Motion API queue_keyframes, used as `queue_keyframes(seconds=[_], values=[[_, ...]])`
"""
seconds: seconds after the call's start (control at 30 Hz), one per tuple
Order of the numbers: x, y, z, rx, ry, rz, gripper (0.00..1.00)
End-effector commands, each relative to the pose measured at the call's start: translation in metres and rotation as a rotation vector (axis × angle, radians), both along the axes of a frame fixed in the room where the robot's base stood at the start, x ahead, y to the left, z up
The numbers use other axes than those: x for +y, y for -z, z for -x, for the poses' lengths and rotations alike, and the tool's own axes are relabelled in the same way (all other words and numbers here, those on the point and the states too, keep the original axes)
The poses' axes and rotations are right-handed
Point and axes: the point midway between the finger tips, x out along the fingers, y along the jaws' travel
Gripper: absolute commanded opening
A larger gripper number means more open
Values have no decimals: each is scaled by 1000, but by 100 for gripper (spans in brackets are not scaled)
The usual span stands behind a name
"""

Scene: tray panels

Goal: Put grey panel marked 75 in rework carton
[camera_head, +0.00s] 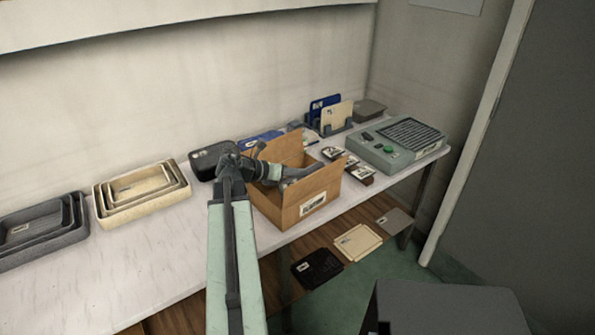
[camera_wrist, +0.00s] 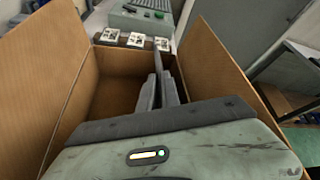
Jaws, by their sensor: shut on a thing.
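The open cardboard carton (camera_head: 290,212) stands on the white bench with its flaps up and a label on its front. Its brown walls (camera_wrist: 45,75) fill both sides of the wrist view. My gripper (camera_head: 300,174) reaches over and into the carton's opening. In the wrist view my gripper (camera_wrist: 164,88) is shut on a thin grey panel (camera_wrist: 160,58), seen edge-on between the fingers. The panel's face and any number on it are hidden. I cannot tell whether it touches the carton's floor.
Cream nested trays (camera_head: 145,190) and dark grey trays (camera_head: 40,230) stand left. A green-grey machine (camera_head: 397,145) stands right, with small labelled blocks (camera_head: 358,170) before it. A rack (camera_head: 335,125) holds blue and cream panels.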

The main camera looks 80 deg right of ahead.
Motion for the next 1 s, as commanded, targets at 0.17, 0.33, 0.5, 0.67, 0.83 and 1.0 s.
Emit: queue_keyframes(seconds=[0.17, 0.33, 0.5, 0.67, 0.83, 1.0], values=[[0, 1, 0, 0, 0, 0, 0], [0, 3, 0, 0, 0, 0, 0], [0, 5, -1, 0, -1, 1, 0], [0, 7, -1, 1, -2, 0, 0], [0, 9, -1, 1, -2, 0, 0], [0, 11, -1, 1, -2, 0, 0]])
